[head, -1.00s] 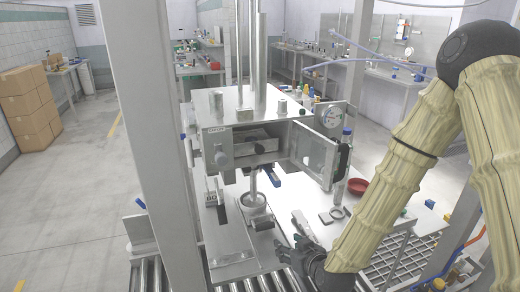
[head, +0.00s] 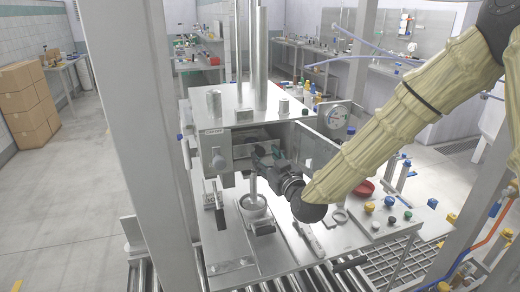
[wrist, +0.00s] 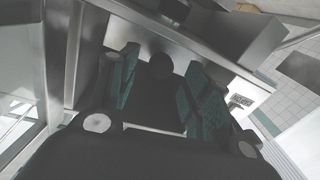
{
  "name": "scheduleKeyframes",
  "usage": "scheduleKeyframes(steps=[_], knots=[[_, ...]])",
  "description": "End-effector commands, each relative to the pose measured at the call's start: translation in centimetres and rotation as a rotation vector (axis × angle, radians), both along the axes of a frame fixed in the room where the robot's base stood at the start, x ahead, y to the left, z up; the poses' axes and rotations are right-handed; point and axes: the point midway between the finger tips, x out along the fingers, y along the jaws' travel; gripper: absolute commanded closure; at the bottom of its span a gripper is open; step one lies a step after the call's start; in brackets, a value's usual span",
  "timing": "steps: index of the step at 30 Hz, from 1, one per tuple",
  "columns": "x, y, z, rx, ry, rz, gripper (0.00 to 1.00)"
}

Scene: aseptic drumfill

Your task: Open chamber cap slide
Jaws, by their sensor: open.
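The steel chamber (head: 232,112) stands in the middle of the head view with its front opening uncovered. Its hinged door (head: 312,150) stands swung open to the right. A round knob (head: 217,160) sits at the left of the chamber front; I cannot tell which part is the cap slide. My gripper (head: 258,158) is at the chamber opening and hides part of its inside. In the wrist view my gripper (wrist: 160,98) is open, its teal-padded fingers apart. A pale strip shows between them; I cannot tell whether anything touches.
Below the chamber, a round holder (head: 255,208) surrounds a vertical rod. A steel post (head: 150,130) stands at the left, and rollers (head: 310,283) run along the front.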

Motion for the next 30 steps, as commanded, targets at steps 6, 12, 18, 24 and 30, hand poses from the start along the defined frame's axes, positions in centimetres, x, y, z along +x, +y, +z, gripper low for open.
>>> scheduleKeyframes(steps=[6,12,18,24,30], knots=[[2.8,1.4,0.1,0.0,0.001,0.001,0.51],[4.0,1.9,0.0,0.0,0.0,0.001,0.51],[4.3,2.1,0.0,-0.001,0.001,0.002,0.51],[4.2,2.1,0.0,0.0,0.0,0.002,0.62],[4.2,2.1,0.0,0.0,0.0,0.002,0.99]])
